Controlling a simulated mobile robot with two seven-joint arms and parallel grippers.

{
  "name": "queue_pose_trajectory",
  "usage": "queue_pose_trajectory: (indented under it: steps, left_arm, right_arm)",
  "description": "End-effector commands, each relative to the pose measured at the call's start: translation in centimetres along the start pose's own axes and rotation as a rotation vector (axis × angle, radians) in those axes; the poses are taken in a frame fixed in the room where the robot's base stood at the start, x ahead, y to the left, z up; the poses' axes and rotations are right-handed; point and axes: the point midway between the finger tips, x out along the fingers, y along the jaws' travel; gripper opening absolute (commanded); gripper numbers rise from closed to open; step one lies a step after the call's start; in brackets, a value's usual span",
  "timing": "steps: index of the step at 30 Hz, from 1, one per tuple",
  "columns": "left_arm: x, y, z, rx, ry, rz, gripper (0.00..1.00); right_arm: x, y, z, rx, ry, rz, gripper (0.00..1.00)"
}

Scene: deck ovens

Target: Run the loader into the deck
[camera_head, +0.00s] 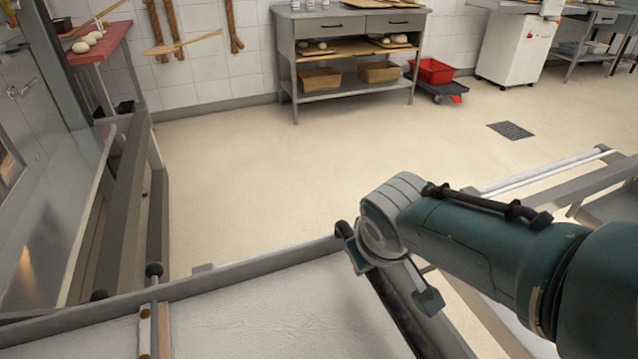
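The loader fills the bottom of the view, with a pale belt (270,312) inside a grey metal frame (240,268). A strip with brass-coloured fittings (146,325) lies across the belt at the left. The steel oven front (50,215) stands at the left, with an orange glow reflected on it. My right gripper (392,282) comes in from the right and is at the right side rail of the loader. One finger shows right of the rail. The contact at the rail is hidden, so I cannot tell whether it grips. My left gripper is out of view.
A red-topped stand (100,42) with dough is at the upper left. A steel table (350,24) with loaves stands by the back wall, and a red crate (432,71) sits right of it. A rail frame (545,170) is at the right. The floor between is clear.

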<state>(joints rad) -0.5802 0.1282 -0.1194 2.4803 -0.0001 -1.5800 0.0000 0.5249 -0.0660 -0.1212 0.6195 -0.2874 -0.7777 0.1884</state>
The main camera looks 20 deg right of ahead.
Motion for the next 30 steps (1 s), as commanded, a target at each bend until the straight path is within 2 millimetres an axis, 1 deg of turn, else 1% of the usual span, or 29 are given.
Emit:
queue_pose_trajectory:
  steps: [1,14,15,21,22,30]
  left_arm:
    - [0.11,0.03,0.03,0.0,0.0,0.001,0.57]
    - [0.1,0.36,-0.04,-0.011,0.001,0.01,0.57]
    - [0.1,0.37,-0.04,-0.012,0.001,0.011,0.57]
    - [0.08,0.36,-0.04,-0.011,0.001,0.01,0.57]
    - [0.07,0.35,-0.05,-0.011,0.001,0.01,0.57]
    - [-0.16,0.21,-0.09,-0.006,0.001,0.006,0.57]
  right_arm:
    - [0.17,-0.23,0.27,0.001,-0.003,-0.005,0.0]
    - [0.15,-0.36,0.33,0.002,-0.006,-0.006,0.0]
    - [0.15,-0.36,0.33,0.001,-0.006,-0.006,0.34]
    - [0.11,-0.24,0.25,0.001,-0.005,-0.004,0.57]
    - [0.11,-0.22,0.23,0.001,-0.004,-0.003,0.59]
    - [-0.14,-0.07,0.11,0.0,-0.003,-0.001,0.59]
